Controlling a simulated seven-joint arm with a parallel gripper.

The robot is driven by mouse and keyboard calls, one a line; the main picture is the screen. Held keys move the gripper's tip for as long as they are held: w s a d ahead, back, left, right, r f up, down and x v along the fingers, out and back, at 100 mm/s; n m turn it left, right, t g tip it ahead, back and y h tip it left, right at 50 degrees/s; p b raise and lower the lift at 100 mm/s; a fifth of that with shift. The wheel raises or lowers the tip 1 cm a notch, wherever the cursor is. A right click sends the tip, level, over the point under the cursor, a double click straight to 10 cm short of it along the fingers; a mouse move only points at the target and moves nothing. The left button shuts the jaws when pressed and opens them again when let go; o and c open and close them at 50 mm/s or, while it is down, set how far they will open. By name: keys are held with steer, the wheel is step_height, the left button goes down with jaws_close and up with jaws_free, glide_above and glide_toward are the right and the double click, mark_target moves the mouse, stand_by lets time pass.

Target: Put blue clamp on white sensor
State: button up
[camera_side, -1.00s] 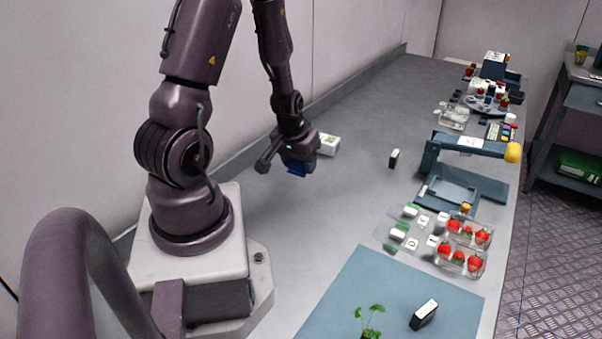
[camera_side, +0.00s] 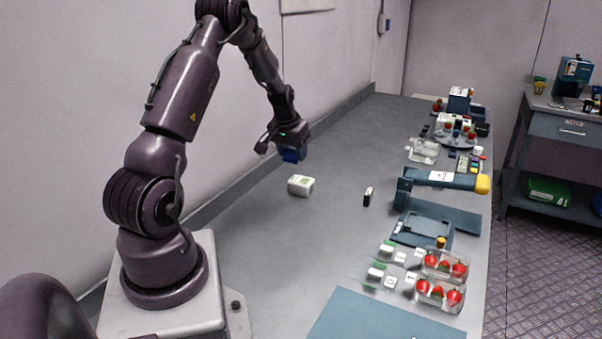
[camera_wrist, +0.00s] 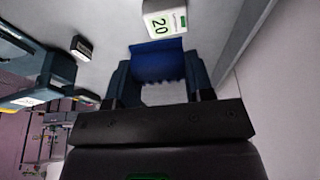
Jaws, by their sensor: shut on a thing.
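A white sensor (camera_side: 300,185) with a green-tinted display lies on the grey bench. In the wrist view the white sensor (camera_wrist: 165,20) is at the top, with "20" on its face. My gripper (camera_side: 288,145) is shut on a blue clamp (camera_side: 293,156) and holds it in the air, above the sensor in the side picture. In the wrist view the blue clamp (camera_wrist: 158,62) sits between the fingers of my gripper (camera_wrist: 158,82), with its far edge just below the sensor in the picture. The clamp and sensor appear apart.
A small black-and-white block (camera_side: 368,196) stands right of the sensor. A blue-grey stand with a yellow-ended arm (camera_side: 445,179), clear boxes of strawberries (camera_side: 440,293) and small white blocks (camera_side: 377,271) lie farther right. The wall is behind my arm. The bench around the sensor is clear.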

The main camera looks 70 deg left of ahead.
glide_above(302, 179)
steer(key=f, duration=0.6)
steer(key=shift+s+d+f, duration=0.15)
steer(key=shift+s+d, duration=0.15)
steer(key=shift+s+d+x, duration=0.1)
steer(key=shift+x, duration=0.7)
steer(key=shift+s+d+x, duration=0.15)
steer(key=shift+x, duration=0.65)
steer(key=shift+f, duration=0.25)
steer(key=o, duration=0.9)
steer(key=shift+r, duration=0.15)
